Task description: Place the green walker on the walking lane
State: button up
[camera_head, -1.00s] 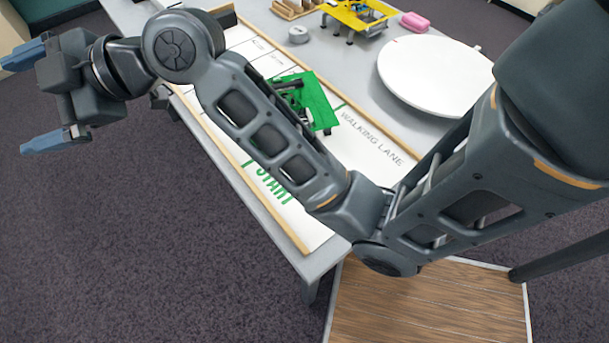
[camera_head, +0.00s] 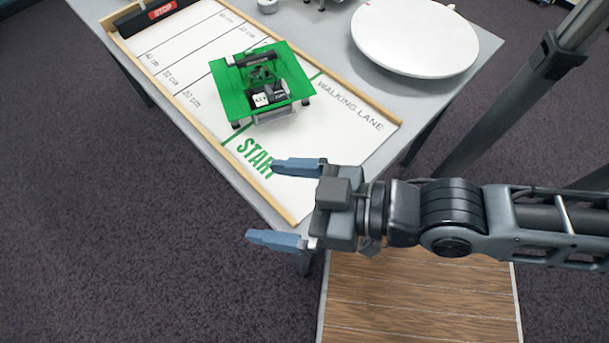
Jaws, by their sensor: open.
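The green walker (camera_head: 233,92) stands upright on the walking lane (camera_head: 330,135), a white board with wooden side rails. It has a flat green top plate with an opening that shows dark and white parts, and short dark feet. It stands across the green start line, just beyond the word START. My gripper (camera_head: 263,202) is open and empty, its two blue fingers pointing left. It is below and to the right of the walker in the picture, by the lane's near end, apart from the walker.
A black stop block with a red STOP label (camera_head: 155,14) closes the lane's far end. A round white disc (camera_head: 414,36) lies on the grey table (camera_head: 318,22) to the right. A wooden floor panel (camera_head: 420,295) lies beneath my arm. The lane beyond the walker is clear.

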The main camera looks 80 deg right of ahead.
jog(key=s+d+r+n+y, duration=0.1)
jog(key=s+d+r, duration=0.1)
jog(key=s, duration=0.4)
jog(key=shift+n, duration=0.3)
